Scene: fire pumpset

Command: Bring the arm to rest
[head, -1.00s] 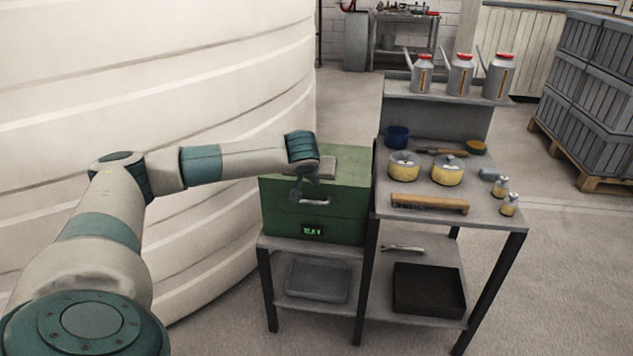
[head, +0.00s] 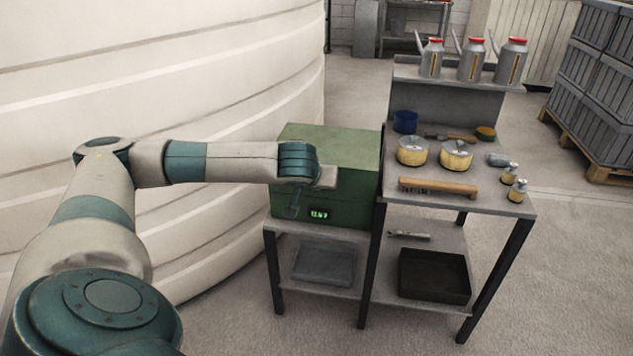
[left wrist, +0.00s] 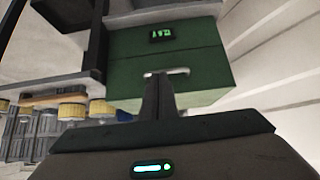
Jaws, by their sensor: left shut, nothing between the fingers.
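My left arm reaches in from the left in the head view, with its gripper (head: 294,205) in front of the green box (head: 345,150). The left gripper is shut and empty. In the left wrist view its closed fingers (left wrist: 159,92) point toward the green box (left wrist: 190,58), which appears upside down. A pale handle (left wrist: 168,72) on the box shows just beyond the fingertips; I cannot tell whether they touch. The box has a small green lit display (head: 319,214). My right gripper is in neither view.
A grey workbench (head: 480,203) beside the box holds two yellow tins, a wooden-handled brush (head: 438,188) and small bottles. Several oil cans (head: 472,60) stand on its shelf. A black tray (head: 434,277) lies below. A large white tank (head: 110,60) fills the left.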

